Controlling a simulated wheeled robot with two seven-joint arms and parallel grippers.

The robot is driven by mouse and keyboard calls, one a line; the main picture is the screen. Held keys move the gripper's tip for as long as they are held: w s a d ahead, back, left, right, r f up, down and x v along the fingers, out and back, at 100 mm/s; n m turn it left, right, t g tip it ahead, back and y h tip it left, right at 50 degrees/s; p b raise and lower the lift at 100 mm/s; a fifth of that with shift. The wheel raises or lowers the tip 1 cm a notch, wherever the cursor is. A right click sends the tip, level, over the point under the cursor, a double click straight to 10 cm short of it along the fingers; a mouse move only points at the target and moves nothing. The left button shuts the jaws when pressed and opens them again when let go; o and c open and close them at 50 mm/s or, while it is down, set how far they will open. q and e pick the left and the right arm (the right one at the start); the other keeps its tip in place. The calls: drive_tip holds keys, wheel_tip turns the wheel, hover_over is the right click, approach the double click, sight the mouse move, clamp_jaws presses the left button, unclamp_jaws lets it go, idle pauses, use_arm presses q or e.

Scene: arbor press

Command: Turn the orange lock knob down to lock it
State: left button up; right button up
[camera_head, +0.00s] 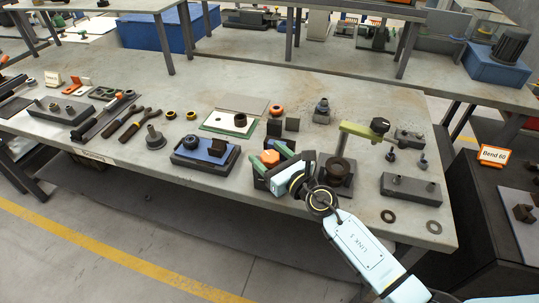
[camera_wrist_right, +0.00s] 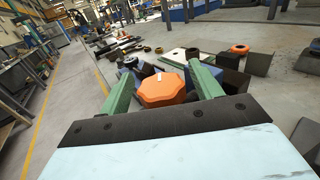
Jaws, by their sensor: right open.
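The orange lock knob (camera_head: 269,158) sits near the front edge of the workbench. In the right wrist view the knob (camera_wrist_right: 162,90) is a lobed orange disc with a small pale mark on top. My right gripper (camera_head: 272,171) reaches in from the lower right, and its green fingers are open. In the right wrist view the fingers of the gripper (camera_wrist_right: 160,88) stand on either side of the knob. I cannot tell whether they touch it. The knob's base is mostly hidden by the gripper. My left gripper is not in view.
A blue plate with dark blocks (camera_head: 201,151) lies left of the knob. A dark block with a round bore (camera_head: 338,172) stands close right of my gripper. A green arm with a black knob (camera_head: 364,131) is further right. Flat washers (camera_head: 388,216) lie near the front edge.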

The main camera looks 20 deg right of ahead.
drive_tip(key=c, duration=1)
drive_tip(key=shift+o, duration=0.2)
